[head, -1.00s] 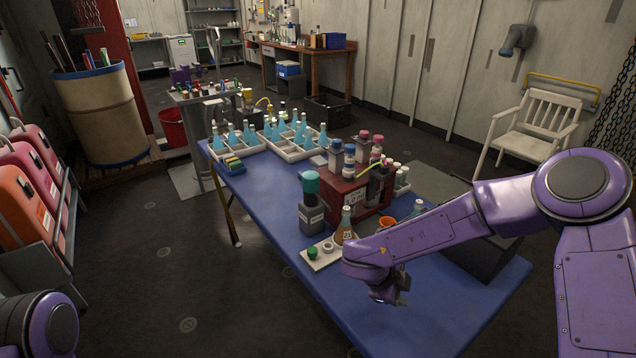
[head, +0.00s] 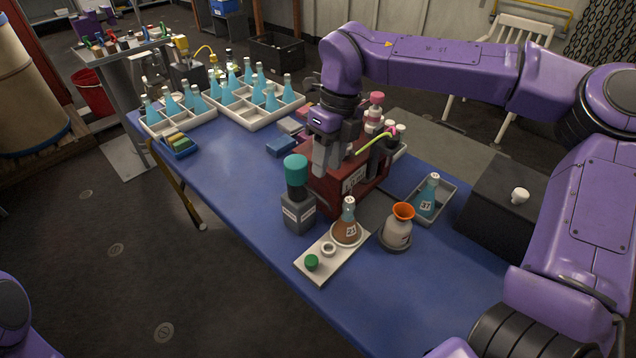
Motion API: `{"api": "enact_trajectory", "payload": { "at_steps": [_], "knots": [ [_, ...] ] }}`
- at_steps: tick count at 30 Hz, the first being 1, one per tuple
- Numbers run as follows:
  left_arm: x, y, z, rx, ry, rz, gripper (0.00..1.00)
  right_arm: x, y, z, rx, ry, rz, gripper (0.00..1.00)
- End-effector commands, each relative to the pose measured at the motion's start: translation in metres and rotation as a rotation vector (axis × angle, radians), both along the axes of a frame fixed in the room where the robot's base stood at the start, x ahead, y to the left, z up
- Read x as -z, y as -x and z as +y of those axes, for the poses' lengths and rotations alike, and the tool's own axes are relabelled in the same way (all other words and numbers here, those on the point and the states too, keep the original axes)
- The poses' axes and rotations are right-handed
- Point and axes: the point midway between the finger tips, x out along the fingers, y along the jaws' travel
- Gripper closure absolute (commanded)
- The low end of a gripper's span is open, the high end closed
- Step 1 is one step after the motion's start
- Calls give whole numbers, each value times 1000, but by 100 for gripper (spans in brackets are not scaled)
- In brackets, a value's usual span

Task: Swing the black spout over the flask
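A brown flask (head: 347,228) labelled 21 stands upright on a white plate at the table's front edge. A dark upright piece with a yellow-green tube (head: 376,141) is at the right end of the red box (head: 352,184); it looks like the black spout, partly hidden by my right gripper. The tube's end points right and up, not over the brown flask. My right gripper (head: 326,165) hangs fingers down over the left part of the red box, behind the teal-capped grey bottle (head: 297,205). Its fingers look close together; their gap is unclear. My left gripper is out of view.
A white bottle with an orange funnel (head: 399,228) and a tray with a blue flask (head: 427,197) stand right of the brown flask. Racks of blue flasks (head: 256,100) are at the far left. A dark box (head: 503,205) is at right.

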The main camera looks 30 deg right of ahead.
Motion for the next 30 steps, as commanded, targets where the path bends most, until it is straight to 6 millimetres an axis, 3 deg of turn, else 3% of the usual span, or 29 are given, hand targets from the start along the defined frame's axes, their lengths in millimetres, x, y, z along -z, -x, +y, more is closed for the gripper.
{"api": "enact_trajectory", "payload": {
  "at_steps": [3, 9, 20, 23, 30],
  "knots": [
    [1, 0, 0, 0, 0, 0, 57, 29, 2, 5, -2, 1, 4, 64],
    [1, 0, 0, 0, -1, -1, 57, 62, 4, 12, -2, 2, 2, 64],
    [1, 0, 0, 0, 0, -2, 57, 71, 3, 14, -3, 2, 0, 64],
    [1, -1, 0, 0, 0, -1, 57, 71, 3, 14, -3, 2, 0, 97],
    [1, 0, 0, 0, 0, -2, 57, 71, 3, 14, -3, 2, 0, 100]
  ]
}}
